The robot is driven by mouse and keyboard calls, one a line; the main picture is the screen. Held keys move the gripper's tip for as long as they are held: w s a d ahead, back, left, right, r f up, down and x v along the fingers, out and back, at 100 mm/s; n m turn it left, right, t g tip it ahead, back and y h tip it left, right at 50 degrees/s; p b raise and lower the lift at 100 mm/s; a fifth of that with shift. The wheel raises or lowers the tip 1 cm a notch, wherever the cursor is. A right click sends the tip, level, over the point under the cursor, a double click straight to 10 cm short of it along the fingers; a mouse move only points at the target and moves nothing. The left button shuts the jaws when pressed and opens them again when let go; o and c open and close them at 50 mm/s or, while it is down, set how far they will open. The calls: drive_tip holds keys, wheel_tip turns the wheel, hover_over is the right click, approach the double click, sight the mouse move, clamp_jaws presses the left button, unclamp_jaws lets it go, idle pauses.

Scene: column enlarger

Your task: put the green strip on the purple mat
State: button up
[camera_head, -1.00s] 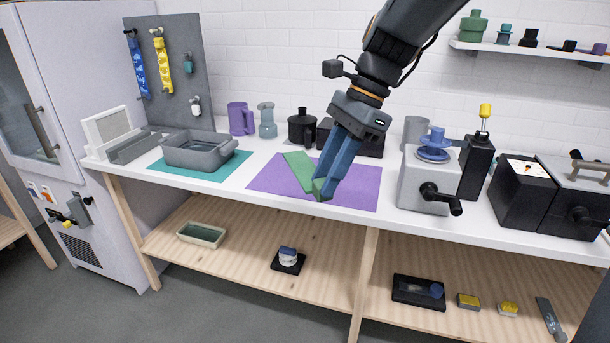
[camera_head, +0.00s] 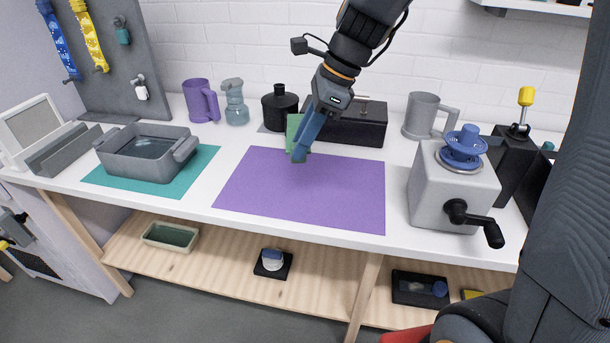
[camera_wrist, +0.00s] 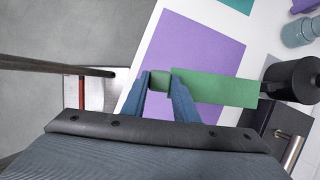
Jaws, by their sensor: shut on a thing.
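The purple mat (camera_head: 335,190) lies flat on the white bench, its middle bare. My gripper (camera_head: 299,155) is over the mat's back edge, its blue fingers pointing down. It is shut on one end of the green strip (camera_head: 292,127). In the wrist view, a small piece of the strip shows between the fingers (camera_wrist: 160,82). The long part of the green strip (camera_wrist: 217,88) sticks out to the right, past the edge of the purple mat (camera_wrist: 200,45), towards a black jar. Whether the strip touches anything is unclear.
A black jar (camera_head: 279,108) and a black box (camera_head: 352,127) stand behind the mat. A grey tray (camera_head: 147,165) on a teal mat (camera_head: 200,166) is to the left. A grey cranked device (camera_head: 440,195) stands to the right.

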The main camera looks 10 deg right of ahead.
drive_tip(key=f, duration=0.1)
drive_tip(key=w+f+m, duration=0.1)
drive_tip(key=f+m, duration=0.1)
drive_tip(key=shift+w+d+t, duration=0.2)
drive_tip(key=shift+w+t, duration=0.05)
drive_tip(key=shift+t, duration=0.15)
approach(295, 197)
drive_tip(key=shift+w+a+r+m+p, duration=0.1)
drive_tip(key=shift+a+r+m+p, duration=0.1)
drive_tip(key=shift+a, duration=0.25)
drive_tip(key=shift+w+a+r+m+p, duration=0.1)
drive_tip(key=shift+w+a+m, duration=0.1)
drive_tip(key=shift+a, duration=0.3)
drive_tip(key=shift+f, duration=2.25)
drive_tip(key=shift+f, duration=0.2)
drive_tip(key=o, duration=1.1)
drive_tip(key=shift+c, duration=0.2)
drive_tip(key=shift+r, duration=0.1)
